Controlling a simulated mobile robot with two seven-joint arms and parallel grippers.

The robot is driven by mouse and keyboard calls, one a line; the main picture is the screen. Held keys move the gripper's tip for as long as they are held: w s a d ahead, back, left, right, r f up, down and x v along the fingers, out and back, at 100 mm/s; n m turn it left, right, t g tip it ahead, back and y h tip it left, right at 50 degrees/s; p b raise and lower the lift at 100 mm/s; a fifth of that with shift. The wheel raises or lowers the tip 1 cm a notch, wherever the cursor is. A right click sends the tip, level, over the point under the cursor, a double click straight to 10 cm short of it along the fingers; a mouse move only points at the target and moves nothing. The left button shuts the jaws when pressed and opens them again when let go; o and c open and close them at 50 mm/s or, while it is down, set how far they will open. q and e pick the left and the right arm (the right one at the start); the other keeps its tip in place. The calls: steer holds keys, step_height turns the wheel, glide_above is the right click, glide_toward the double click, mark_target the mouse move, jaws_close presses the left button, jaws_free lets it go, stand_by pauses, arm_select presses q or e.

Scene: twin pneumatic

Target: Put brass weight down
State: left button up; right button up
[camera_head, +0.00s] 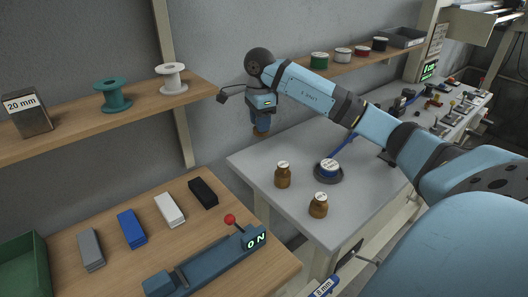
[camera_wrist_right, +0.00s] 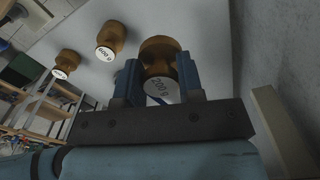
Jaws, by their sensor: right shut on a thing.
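My right gripper (camera_head: 262,122) is shut on a brass weight (camera_head: 261,132), which hangs from its fingers near the back left corner of the grey table (camera_head: 255,165). It appears raised clear of the tabletop. In the right wrist view the held brass weight (camera_wrist_right: 160,50) sits between the two fingers (camera_wrist_right: 158,82), and its label reads 200 g. Two other brass weights stand on the grey table, one at the left (camera_head: 283,178) and one nearer the front (camera_head: 318,208). My left gripper is not in view.
A wooden bench (camera_head: 130,205) at left holds coloured blocks and a blue lever unit (camera_head: 205,268) showing ON. Shelves with spools line the wall. The grey table's left back part is clear.

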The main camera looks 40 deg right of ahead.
mark_target(260, 166)
step_height(260, 166, down, 12)
steer(key=shift+f, duration=0.15)
stand_by(0.3)
steer(key=shift+b, duration=0.3)
steer(key=shift+f, duration=0.2)
steer(key=o, duration=1)
steer(key=shift+r, duration=0.1)
step_height(260, 166, up, 12)
steer(key=shift+r+p, duration=0.15)
steer(key=shift+p, duration=0.15)
steer(key=shift+a, duration=0.1)
